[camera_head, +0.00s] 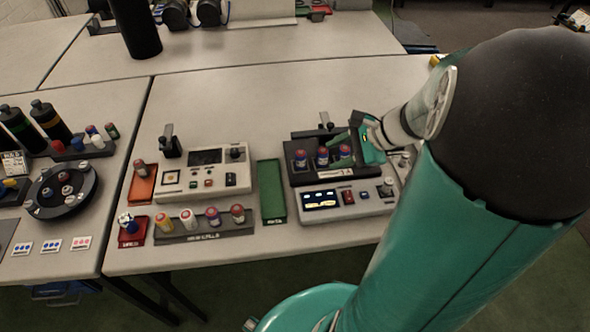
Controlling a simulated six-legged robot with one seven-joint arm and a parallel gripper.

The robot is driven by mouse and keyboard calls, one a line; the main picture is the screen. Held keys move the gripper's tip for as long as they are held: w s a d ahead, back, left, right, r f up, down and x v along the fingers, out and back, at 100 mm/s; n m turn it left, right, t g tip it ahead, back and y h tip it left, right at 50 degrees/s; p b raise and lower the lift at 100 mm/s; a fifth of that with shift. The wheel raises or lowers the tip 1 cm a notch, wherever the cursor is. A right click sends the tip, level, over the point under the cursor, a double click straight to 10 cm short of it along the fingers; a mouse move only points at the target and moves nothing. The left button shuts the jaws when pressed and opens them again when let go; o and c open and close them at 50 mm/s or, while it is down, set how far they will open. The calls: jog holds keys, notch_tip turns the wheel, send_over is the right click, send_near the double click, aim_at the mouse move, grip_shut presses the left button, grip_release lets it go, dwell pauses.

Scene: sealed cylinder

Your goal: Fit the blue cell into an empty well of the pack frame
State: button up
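The pack frame (316,176) is a dark tray on a grey tester right of the table's middle. Several wells are in it; three cells stand in a row there. The left cell (300,159) and middle cell (322,157) have dark blue sides and reddish tops. The right cell (345,153) looks bluish too and stands upright in or just above the right well; its base is hidden. My gripper (347,143), with green fingers, is right at this cell's top. Whether its fingers are closed on it is too small to tell.
A long rack (205,233) with several cells stands left of an empty-looking green tray (271,191). A small red tray (133,231) holds a blue-and-white cell, an orange tray (142,184) a brown one. A second tester (205,170) stands behind the rack.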

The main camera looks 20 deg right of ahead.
jog(key=s+a+r+n+h, duration=0.3)
jog(key=s+a+r+n, duration=0.1)
jog(key=a+n, duration=0.4)
jog(key=s+a+r+n+h, duration=0.3)
jog(key=s+a+r+n, duration=0.2)
jog(key=n, duration=0.6)
jog(key=a+r, duration=0.2)
jog(key=shift+a+n+g+h, duration=0.3)
jog(key=shift+a, duration=0.1)
jog(key=shift+d, duration=0.1)
